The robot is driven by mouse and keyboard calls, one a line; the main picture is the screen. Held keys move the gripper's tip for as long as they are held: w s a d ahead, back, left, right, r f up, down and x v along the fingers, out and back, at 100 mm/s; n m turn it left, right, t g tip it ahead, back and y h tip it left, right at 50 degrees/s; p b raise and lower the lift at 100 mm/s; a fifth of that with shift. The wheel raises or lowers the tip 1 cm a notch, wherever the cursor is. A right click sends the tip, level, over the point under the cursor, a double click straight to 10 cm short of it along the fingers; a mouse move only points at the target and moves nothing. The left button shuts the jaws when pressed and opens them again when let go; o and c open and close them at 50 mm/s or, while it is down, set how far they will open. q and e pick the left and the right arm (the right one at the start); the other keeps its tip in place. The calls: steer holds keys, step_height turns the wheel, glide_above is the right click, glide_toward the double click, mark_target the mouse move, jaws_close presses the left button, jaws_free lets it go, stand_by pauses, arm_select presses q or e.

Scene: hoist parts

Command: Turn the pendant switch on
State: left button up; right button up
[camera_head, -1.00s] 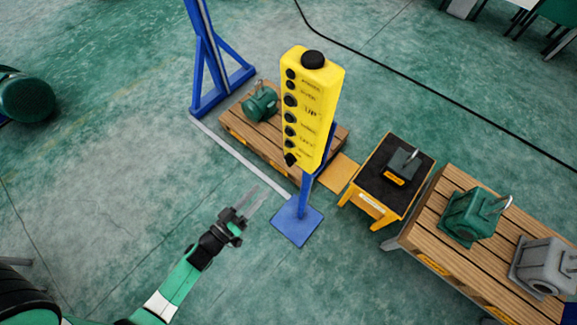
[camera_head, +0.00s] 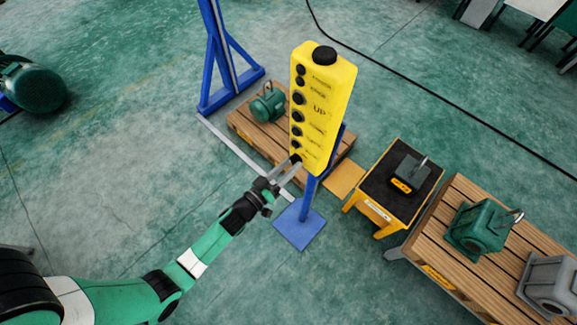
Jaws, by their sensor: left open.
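The yellow pendant (camera_head: 320,110) stands upright on a blue post with a square blue base (camera_head: 300,227). It has a column of black buttons on its left face, a black knob (camera_head: 324,55) on top, and a small black switch (camera_head: 295,160) at the bottom of the column. My left gripper (camera_head: 288,172) is open, with its fingertips close to the bottom switch. I cannot tell whether the fingers touch it or stand around it. My right gripper is not in view.
A wooden pallet with a green motor (camera_head: 267,104) lies behind the pendant. A black-topped yellow stand (camera_head: 375,190) and a wooden bench (camera_head: 440,240) with a green motor and a grey motor stand right. A blue frame (camera_head: 212,75) rises behind.

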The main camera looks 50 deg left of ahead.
arm_select(q)
jaws_close()
steer(key=shift+m, duration=0.3)
steer(key=m, duration=0.5)
steer(key=m+b, duration=0.1)
steer(key=m, duration=0.5)
stand_by(0.4)
steer(key=shift+m, duration=0.3)
jaws_free()
stand_by(0.4)
steer(key=s+d+p, duration=0.1)
steer(key=s, duration=1)
steer(key=shift+s+p, duration=0.3)
